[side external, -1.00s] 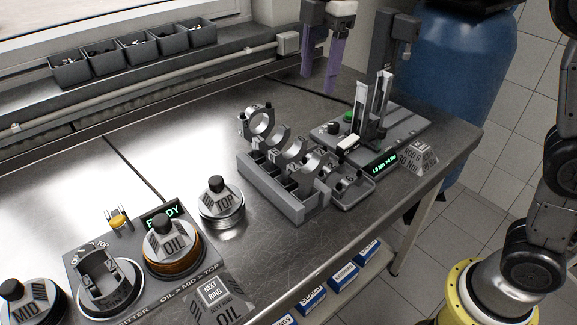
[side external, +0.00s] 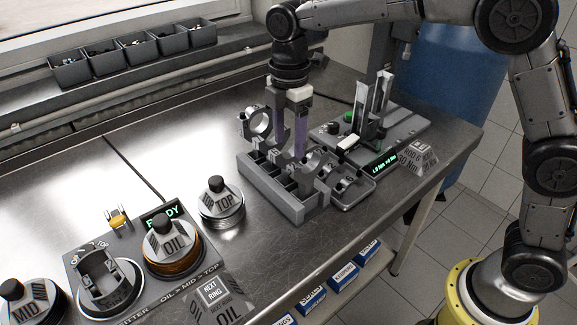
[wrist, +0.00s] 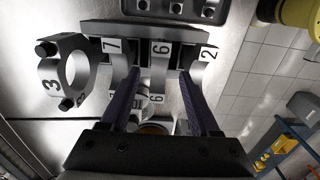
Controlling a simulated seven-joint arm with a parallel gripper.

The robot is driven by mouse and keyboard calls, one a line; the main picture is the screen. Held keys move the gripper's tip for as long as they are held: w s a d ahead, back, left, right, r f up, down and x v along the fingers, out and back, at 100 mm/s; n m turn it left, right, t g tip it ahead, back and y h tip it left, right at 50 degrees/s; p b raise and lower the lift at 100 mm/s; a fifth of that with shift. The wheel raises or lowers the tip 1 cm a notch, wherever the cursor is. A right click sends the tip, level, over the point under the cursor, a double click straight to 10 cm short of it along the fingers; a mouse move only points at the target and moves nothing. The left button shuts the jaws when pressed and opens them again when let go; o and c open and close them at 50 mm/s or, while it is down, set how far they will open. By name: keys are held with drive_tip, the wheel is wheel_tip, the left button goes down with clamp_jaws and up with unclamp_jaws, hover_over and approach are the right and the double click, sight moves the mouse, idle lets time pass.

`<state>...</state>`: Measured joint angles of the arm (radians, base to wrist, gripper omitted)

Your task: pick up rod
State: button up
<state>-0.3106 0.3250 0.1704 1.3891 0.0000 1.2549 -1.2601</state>
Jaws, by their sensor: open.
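Several grey connecting rods stand in a slotted rack (side external: 272,193). In the wrist view they carry the numbers 7 (wrist: 112,47), 6 (wrist: 160,49) and 2 (wrist: 207,54). A rod marked 3 (wrist: 50,85), with a large ring end, is at the left in the wrist view. My gripper (side external: 290,153) is open, pointing down over the rack. In the wrist view its purple fingers (wrist: 159,76) lie to either side of the rod marked 6. I see no finger shut on it. The fingers partly hide the rods in the side view.
A press-like fixture (side external: 400,130) with upright posts stands right of the rack. A TOP jar (side external: 221,203) and the ring fitter (side external: 78,262) with an OIL jar (side external: 172,246) are at the left. The bench behind the TOP jar is clear.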

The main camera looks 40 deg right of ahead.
sight(288, 155)
wheel_tip(288, 155, down, 5)
drive_tip(key=shift+f, duration=0.1)
drive_tip(key=shift+c, duration=0.3)
drive_tip(key=shift+w, duration=0.1)
clamp_jaws()
drive_tip(key=shift+r, duration=0.2)
idle(0.9)
